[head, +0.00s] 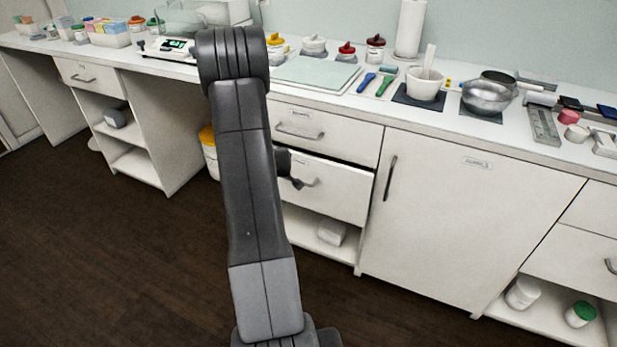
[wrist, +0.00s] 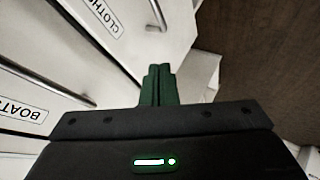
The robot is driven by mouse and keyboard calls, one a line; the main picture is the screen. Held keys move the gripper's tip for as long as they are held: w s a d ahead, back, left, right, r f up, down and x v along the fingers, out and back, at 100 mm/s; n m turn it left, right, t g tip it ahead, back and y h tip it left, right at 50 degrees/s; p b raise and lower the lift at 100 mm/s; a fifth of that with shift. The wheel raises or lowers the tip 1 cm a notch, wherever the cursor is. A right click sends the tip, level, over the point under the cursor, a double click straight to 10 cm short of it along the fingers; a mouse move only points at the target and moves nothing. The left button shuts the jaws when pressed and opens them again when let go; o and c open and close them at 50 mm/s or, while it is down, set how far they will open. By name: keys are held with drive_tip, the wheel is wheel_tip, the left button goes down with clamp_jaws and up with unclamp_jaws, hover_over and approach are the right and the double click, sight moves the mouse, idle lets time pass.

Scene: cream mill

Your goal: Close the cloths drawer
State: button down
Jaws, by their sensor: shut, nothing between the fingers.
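The cloths drawer (head: 340,190) is a white front with a curved metal handle, below another drawer in the middle of the bench. It stands a little out, with a dark gap along its top edge. In the wrist view its front carries a CLOTHS label (wrist: 98,14). My gripper (wrist: 160,72) is shut and empty, its green fingertips together by the drawer front. In the head view the gripper (head: 297,183) is a small dark shape at the drawer's handle, partly hidden behind my arm. I cannot tell whether it touches.
The boats drawer (wrist: 22,106) is above and looks shut. An open shelf with a pale bundle (head: 332,232) is below. A cupboard door (head: 470,220) stands to the right. The worktop (head: 440,117) holds bowls, jars and tools. The dark floor (head: 110,260) is clear in front.

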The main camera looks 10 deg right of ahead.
drive_tip(key=f+m, duration=0.2)
drive_tip(key=m, duration=0.1)
drive_tip(key=m+t+h+b, duration=0.5)
drive_tip(key=m+h+b, duration=0.55)
drive_tip(key=m, duration=2.15)
approach(312, 165)
drive_tip(key=x, duration=0.7)
drive_tip(key=shift+s+r, duration=0.1)
drive_tip(key=shift+r, duration=0.05)
